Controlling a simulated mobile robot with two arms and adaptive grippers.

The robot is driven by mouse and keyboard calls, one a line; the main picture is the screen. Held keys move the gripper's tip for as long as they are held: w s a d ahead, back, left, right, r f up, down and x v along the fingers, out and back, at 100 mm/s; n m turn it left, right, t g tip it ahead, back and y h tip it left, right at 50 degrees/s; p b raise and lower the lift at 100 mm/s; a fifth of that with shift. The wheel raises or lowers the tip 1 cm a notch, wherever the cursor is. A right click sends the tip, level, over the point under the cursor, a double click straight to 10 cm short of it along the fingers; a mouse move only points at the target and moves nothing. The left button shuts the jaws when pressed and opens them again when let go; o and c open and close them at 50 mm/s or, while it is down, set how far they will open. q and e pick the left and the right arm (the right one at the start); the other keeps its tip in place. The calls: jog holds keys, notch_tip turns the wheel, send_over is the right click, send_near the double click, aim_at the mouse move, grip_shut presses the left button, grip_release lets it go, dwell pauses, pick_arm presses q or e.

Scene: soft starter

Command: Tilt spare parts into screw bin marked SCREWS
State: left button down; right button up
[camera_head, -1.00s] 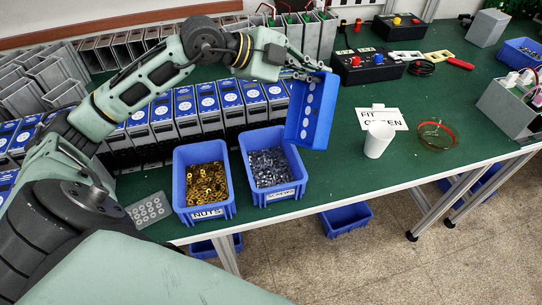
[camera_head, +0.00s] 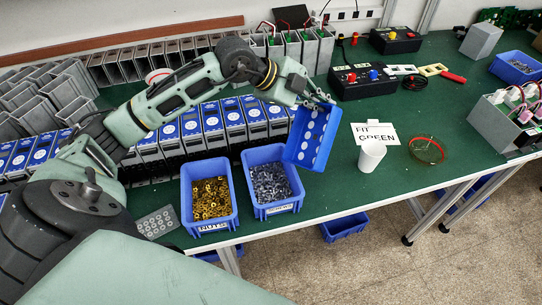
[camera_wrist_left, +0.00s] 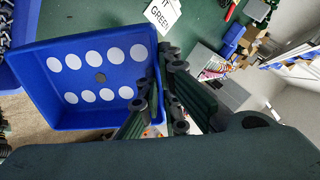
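The SCREWS bin (camera_head: 278,207) is blue, stands upright on the bench and holds grey screws. A blue tray (camera_head: 303,159) hangs steeply tilted just right of and above its far right corner, its inside facing the camera. White round spots in rows and one grey disc show inside the tray (camera_wrist_left: 38,90) in the left wrist view; I cannot tell whether they are loose. No other parts show in it. My left gripper (camera_head: 314,98) is shut on the tray's rim, also seen in the left wrist view (camera_wrist_left: 160,90). My right gripper is out of view.
A NUTS bin (camera_head: 208,230) with brass nuts stands left of the SCREWS bin. A white cup (camera_head: 371,158), a FIT GREEN card (camera_head: 385,134) and a glass dish (camera_head: 427,151) sit to the right. Grey-blue units (camera_head: 190,130) line up behind the bins.

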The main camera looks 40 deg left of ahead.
pick_arm(q)
jog(key=p, duration=0.2)
jog(key=w+d+r+g+y+p, duration=0.1)
jog(key=shift+w+d+p, duration=0.2)
jog(key=shift+w+p, duration=0.05)
jog(key=shift+p, duration=0.1)
jog(key=shift+w+d+f+g, duration=0.1)
jog(key=shift+w+f+g, duration=0.1)
jog(key=shift+f, duration=0.25)
jog(key=shift+w+d+f+g, duration=0.1)
jog(key=shift+f+g, duration=0.1)
jog(key=shift+f, duration=0.55)
jog(key=shift+w+d+y, duration=0.1)
jog(key=shift+w+y, duration=0.1)
jog(key=shift+y, duration=0.1)
pick_arm(e)
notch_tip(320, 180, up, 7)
jog(key=p, duration=0.2)
pick_arm(q)
jog(key=w+d+f+g+y+b, duration=0.4)
jog(key=w+d+f+g+b, duration=0.1)
jog(key=w+f+g+b, duration=0.1)
notch_tip(320, 180, down, 2)
jog(key=w+b, duration=0.1)
jog(key=b, duration=0.2)
jog(key=shift+w+d+f+y+b, duration=0.25)
jog(key=shift+d+y+b, duration=0.05)
jog(key=shift+d, duration=0.05)
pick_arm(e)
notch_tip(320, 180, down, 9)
